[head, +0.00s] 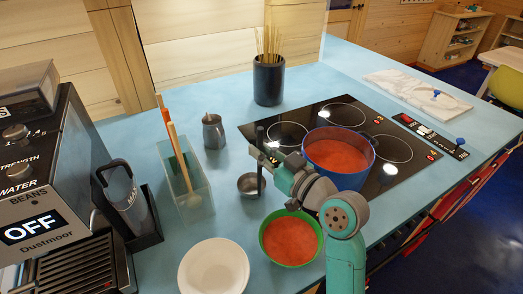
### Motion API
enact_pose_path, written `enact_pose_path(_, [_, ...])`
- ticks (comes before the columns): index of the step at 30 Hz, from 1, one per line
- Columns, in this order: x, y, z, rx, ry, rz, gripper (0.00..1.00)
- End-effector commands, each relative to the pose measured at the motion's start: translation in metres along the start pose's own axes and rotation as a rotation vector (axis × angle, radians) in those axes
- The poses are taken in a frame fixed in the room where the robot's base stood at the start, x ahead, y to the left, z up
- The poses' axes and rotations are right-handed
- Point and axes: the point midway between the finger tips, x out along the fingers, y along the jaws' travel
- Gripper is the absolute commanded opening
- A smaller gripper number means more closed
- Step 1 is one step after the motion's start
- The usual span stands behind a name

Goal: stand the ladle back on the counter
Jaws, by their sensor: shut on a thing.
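The ladle (248,186) is grey metal, with its round bowl at the bottom and its dark handle pointing up, close to upright. My gripper (266,154) is shut on the ladle's handle, reaching in from the right; the arm partly hides the fingertips. The ladle's bowl is at or just above the light blue counter (160,246), left of the hob; I cannot tell whether it touches. A blue pot (339,158) of red soup stands on the black hob to the right. A green bowl (291,240) of red soup is in front of the ladle.
A clear container (196,203) with wooden utensils and a small metal pot (213,132) stand left of the ladle. A dark jar (268,82) of sticks stands behind. A coffee machine (45,190) fills the left.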

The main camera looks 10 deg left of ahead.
Motion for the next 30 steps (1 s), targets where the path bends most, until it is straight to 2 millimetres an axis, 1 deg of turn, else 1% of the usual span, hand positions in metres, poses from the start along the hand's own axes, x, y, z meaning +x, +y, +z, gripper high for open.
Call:
enact_pose_path(4, [0.0,0.0,-0.001,0.0,0.001,0.0,0.0])
enact_pose_path(5, [0.0,0.0,-0.001,0.0,0.001,0.0,0.16])
enact_pose_path(6, [0.0,0.0,-0.001,0.0,0.001,0.0,0.26])
enact_pose_path(8, [0.0,0.0,-0.001,0.0,0.001,0.0,0.41])
enact_pose_path(9, [0.0,0.0,-0.001,0.0,0.001,0.0,0.43])
enact_pose_path(17, [0.0,0.0,0.0,0.0,-0.001,0.0,0.43])
enact_pose_path(20, [-0.005,0.001,0.0,0.0,0.0,0.001,0.43])
enact_pose_path(23, [-0.016,0.001,0.001,0.001,-0.001,0.002,0.43])
enact_pose_path(26, [-0.034,0.001,0.0,0.001,0.0,0.003,0.43])
enact_pose_path(30, [-0.063,0.001,0.001,0.001,0.0,0.004,0.43])
